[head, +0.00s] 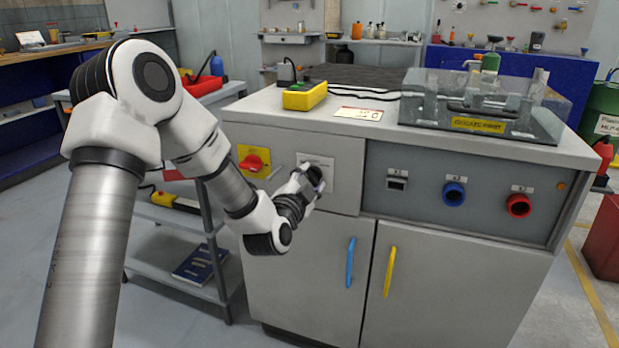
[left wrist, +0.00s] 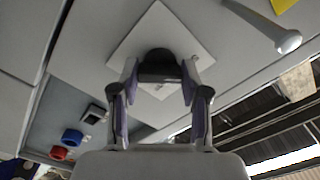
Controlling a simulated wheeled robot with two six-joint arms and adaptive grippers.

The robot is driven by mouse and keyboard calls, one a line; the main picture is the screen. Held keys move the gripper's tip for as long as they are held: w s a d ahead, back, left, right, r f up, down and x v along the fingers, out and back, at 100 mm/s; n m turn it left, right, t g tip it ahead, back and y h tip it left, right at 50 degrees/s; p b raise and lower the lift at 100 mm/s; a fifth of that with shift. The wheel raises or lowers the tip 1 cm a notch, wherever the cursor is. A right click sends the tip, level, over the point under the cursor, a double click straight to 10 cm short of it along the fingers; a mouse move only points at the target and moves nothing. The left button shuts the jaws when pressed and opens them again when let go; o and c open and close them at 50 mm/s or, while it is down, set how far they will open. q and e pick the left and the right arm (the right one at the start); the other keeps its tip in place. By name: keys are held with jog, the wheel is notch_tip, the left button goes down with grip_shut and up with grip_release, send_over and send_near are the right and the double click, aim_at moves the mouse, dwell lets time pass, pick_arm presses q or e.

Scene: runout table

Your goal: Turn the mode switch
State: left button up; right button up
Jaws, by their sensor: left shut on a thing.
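The mode switch is a black knob (left wrist: 158,64) on a white square plate (left wrist: 190,40), set in the grey front panel of the cabinet. In the head view the plate (head: 322,160) shows above my left gripper (head: 314,178), which covers part of the knob. In the left wrist view my left gripper (left wrist: 160,76) has one finger on each side of the knob and is shut on it. The plate appears turned like a diamond in that view. Labels on the plate are too small to read. My right gripper is not in view.
A red rotary switch (head: 251,163) on a yellow plate sits left of the knob. A blue round fitting (head: 453,194) and a red one (head: 518,205) are on the panel's right. A yellow box (head: 305,96) and a clear cover (head: 480,105) are on top.

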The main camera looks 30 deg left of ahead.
pick_arm(q)
jog(key=m+p, duration=0.1)
jog(key=p, duration=0.1)
jog(key=m+p, duration=0.4)
jog(key=shift+r, duration=0.25)
jog(key=shift+m+p, duration=1)
jog(key=shift+p, duration=0.1)
jog(key=shift+f+m+p, duration=0.2)
jog(key=shift+m+p, duration=0.3)
jog(key=o, duration=1.1)
jog(key=shift+f, duration=0.1)
jog(key=shift+o, duration=0.2)
